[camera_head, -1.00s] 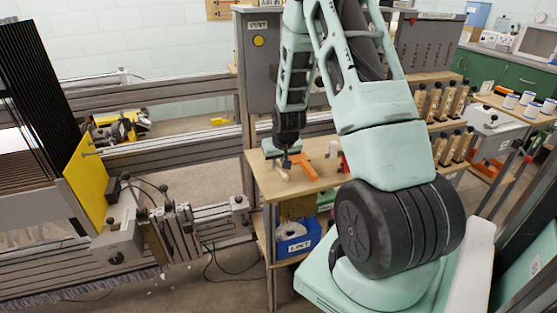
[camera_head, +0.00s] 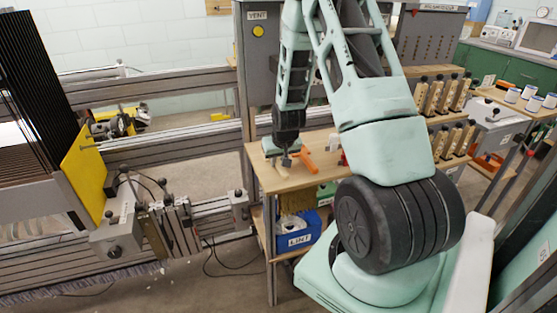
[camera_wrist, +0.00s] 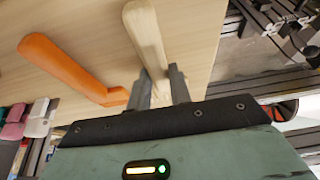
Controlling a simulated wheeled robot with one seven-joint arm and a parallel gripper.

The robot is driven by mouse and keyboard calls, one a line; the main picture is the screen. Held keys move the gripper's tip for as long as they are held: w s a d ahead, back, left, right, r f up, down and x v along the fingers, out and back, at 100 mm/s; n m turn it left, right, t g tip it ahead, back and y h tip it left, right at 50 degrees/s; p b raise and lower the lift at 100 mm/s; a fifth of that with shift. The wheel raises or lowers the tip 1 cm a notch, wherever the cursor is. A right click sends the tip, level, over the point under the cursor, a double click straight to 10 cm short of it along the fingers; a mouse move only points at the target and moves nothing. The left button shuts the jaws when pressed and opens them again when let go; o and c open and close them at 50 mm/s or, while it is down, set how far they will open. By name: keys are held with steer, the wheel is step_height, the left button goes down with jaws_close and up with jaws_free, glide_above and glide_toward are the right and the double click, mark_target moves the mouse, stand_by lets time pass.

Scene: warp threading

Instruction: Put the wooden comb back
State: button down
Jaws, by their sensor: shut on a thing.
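The wooden comb shows as a pale wooden handle (camera_wrist: 146,38) in the wrist view, lying over or on the light wooden table top (camera_wrist: 90,25). My gripper (camera_wrist: 160,88) has its two grey fingers closed about the near end of this handle. I cannot see any teeth of the comb. In the head view my gripper (camera_head: 285,160) is low at the front left part of the wooden table (camera_head: 290,182), with the comb end (camera_head: 281,171) just showing below it. I cannot tell whether the comb touches the table.
An orange-handled tool (camera_wrist: 62,62) lies on the table close beside the comb; it also shows in the head view (camera_head: 307,162). A blue bin (camera_head: 298,238) sits on the shelf below. The loom frame with a yellow plate (camera_head: 84,172) stands at left.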

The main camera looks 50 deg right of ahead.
steer(key=shift+f, duration=0.15)
steer(key=c, duration=0.8)
jaws_free()
steer(key=shift+w+p+v, duration=0.15)
steer(key=shift+p+v, duration=1.55)
steer(key=shift+v, duration=0.7)
steer(key=shift+w+p+v, duration=0.15)
steer(key=shift+p+v, duration=1.55)
steer(key=shift+v, duration=0.7)
steer(key=shift+d, duration=0.2)
steer(key=shift+w, duration=0.1)
